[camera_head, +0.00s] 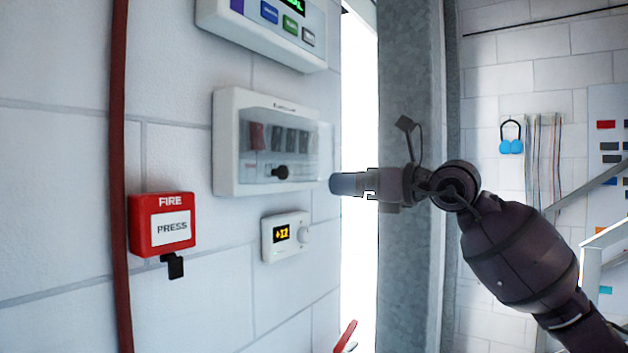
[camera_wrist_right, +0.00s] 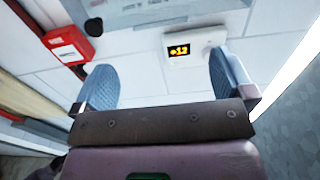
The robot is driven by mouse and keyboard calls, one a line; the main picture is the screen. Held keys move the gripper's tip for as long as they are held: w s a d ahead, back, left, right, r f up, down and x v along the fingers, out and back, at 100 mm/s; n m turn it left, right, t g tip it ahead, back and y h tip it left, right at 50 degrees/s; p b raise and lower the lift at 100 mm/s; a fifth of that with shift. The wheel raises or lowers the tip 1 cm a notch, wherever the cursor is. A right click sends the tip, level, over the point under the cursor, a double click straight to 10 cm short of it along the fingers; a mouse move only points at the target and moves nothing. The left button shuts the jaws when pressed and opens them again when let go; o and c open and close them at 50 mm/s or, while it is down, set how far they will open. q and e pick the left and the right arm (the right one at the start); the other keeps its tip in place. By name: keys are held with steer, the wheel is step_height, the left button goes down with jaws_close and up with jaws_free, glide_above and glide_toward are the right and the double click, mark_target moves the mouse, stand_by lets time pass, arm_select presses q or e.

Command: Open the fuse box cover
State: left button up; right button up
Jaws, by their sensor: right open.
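The fuse box (camera_head: 228,160) is a white box on the wall at the centre left of the head view. Its clear cover (camera_head: 309,158) is in front of a row of switches, with a black knob (camera_head: 281,172) near its lower middle. In the right wrist view the cover (camera_wrist_right: 150,15) shows at the top, with the knob (camera_wrist_right: 93,27) at upper left. My right gripper (camera_head: 338,184) is just right of the box, apart from it as far as I can tell. In the wrist view its blue fingers are wide apart with nothing between them. My left gripper is not in view.
A thermostat (camera_head: 286,237) reading +12 is below the fuse box. A red fire button box (camera_head: 162,222) is at lower left, beside a red pipe (camera_head: 119,150). A display panel (camera_head: 262,35) is above. A grey metal column (camera_head: 400,270) stands behind my right arm.

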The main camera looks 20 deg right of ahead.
mark_target(309, 181)
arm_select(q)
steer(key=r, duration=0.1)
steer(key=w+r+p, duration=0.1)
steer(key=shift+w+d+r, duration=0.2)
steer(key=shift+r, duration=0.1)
arm_select(e)
steer(key=x, duration=0.8)
steer(key=shift+w+a, duration=0.25)
steer(key=shift+w, duration=0.05)
steer(key=c, duration=0.9)
steer(key=shift+c, duration=1)
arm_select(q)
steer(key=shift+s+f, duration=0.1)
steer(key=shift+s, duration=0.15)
